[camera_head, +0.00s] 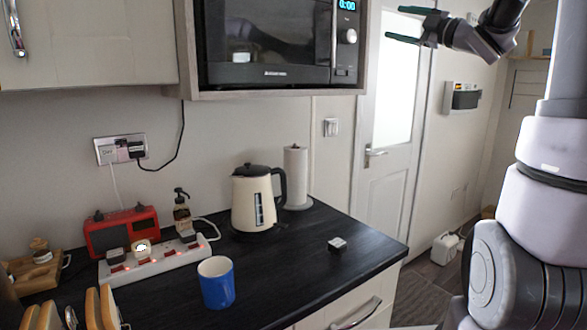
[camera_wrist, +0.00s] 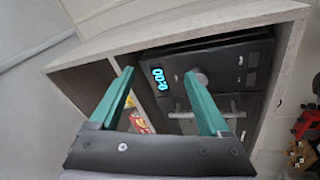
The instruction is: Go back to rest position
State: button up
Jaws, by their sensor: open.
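My gripper (camera_head: 403,25) is at the top of the head view, raised to the right of the microwave and in front of the door. Its two green fingers are apart with nothing between them. In the wrist view my gripper (camera_wrist: 164,95) points toward the microwave (camera_wrist: 215,85), whose lit display shows between the fingers. No object is held. My arm rises along the right side of the head view.
The microwave (camera_head: 268,40) sits in a wall cabinet. Below, the dark counter (camera_head: 290,270) carries a kettle (camera_head: 254,200), blue mug (camera_head: 217,285), paper roll (camera_head: 296,178), red radio (camera_head: 122,232) and power strip (camera_head: 160,258). A white door (camera_head: 395,120) stands behind my gripper.

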jog(key=s+d+f+m+h, duration=0.3)
jog(key=s+m+h, duration=0.1)
jog(key=m+h, duration=0.5)
jog(key=s+d+f+m+h, duration=0.35)
jog(key=m+h, duration=0.25)
jog(key=m, duration=0.5)
jog(key=s+a+f+m+g+y, duration=0.2)
jog(key=s+a+f+m+g, duration=0.1)
jog(key=s+a+f, duration=0.3)
jog(key=s+a+f+m+g+y, duration=0.1)
jog(key=s+a+f+m+g, duration=0.1)
jog(key=s+a+f+g, duration=0.4)
jog(key=s+f, duration=0.4)
jog(key=s, duration=0.4)
jog(key=shift+s+f+m+y, duration=0.3)
jog(key=shift+f+m+y, duration=0.05)
jog(key=shift+m+y, duration=0.05)
